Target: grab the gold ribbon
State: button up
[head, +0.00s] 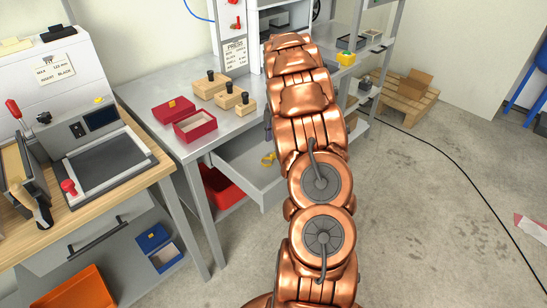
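A small gold-yellow item that looks like the gold ribbon (268,159) lies in the open grey drawer (240,160) under the metal bench, close to the left edge of my copper arm. The arm covers the right side of the drawer. A small dark part at the arm's left edge, just above the ribbon in the picture, may be part of my gripper (268,125). The fingertips are hidden behind the arm, so I cannot see whether they are open or touch anything.
A red bin (221,187) sits below the drawer. A machine on a wooden table (148,178) stands left. The floor at right is mostly clear, with a black cable.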

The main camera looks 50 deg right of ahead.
aim_at(273, 153)
jog(key=shift+s+a+f+p, duration=0.1)
jog(key=shift+a+f+p, duration=0.15)
jog(key=shift+f, duration=0.6)
jog(key=shift+s+a+f+p, duration=0.15)
jog(key=shift+f+p, duration=0.15)
jog(key=shift+f, duration=0.6)
jog(key=shift+a+f+p, duration=0.2)
jog(key=shift+f+p, duration=0.05)
jog(key=shift+f, duration=0.6)
jog(key=shift+c, duration=0.2)
grip_shut()
